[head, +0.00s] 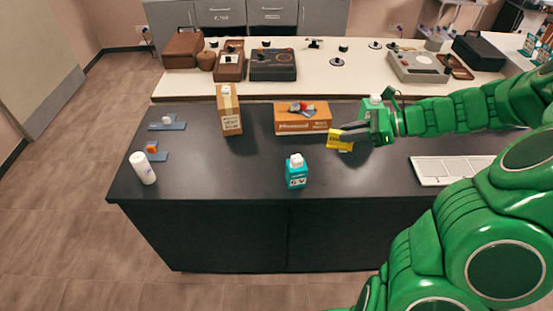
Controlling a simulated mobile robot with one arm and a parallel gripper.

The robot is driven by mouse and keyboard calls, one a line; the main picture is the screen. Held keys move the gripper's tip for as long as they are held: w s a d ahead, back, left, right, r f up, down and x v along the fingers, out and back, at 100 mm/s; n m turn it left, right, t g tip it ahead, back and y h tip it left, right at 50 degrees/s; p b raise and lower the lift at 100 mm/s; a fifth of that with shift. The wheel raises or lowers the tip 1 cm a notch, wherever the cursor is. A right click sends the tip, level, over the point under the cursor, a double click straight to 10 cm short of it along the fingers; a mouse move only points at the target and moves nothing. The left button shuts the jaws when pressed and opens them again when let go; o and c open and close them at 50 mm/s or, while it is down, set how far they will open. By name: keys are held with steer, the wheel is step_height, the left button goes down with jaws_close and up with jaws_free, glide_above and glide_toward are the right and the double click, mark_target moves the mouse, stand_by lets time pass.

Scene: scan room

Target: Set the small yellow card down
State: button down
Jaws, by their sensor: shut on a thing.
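The small yellow card (340,140) is held at the tips of my gripper (345,132), to the right of the middle of the dark table (240,175). My gripper is shut on the card and reaches in from the right. The card shows just in front of an orange-brown box (302,118). I cannot tell whether the card touches the table top or hangs a little above it.
A teal bottle (296,172), a tall carton (229,110), a white bottle (143,168) and a white keyboard (445,170) stand or lie on the dark table. The table's front middle-left is clear. A white counter (200,87) with devices runs behind.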

steer(key=w+a+n+g, duration=0.1)
steer(key=w+a, duration=0.5)
steer(key=a, duration=0.3)
steer(key=w+a+n+g, duration=0.2)
steer(key=w+a, duration=0.4)
steer(key=a, duration=0.3)
steer(key=shift+s+d+f, duration=0.1)
steer(key=shift+d+f, duration=0.05)
steer(key=shift+f, duration=2.75)
steer(key=shift+d+f, duration=0.15)
steer(key=shift+f, duration=2.75)
steer(key=shift+s+d+f, duration=0.1)
steer(key=shift+d+f, duration=0.05)
steer(key=shift+f, duration=2.75)
steer(key=c, duration=1)
jaws_free()
steer(key=shift+f, duration=0.1)
steer(key=shift+w, duration=0.1)
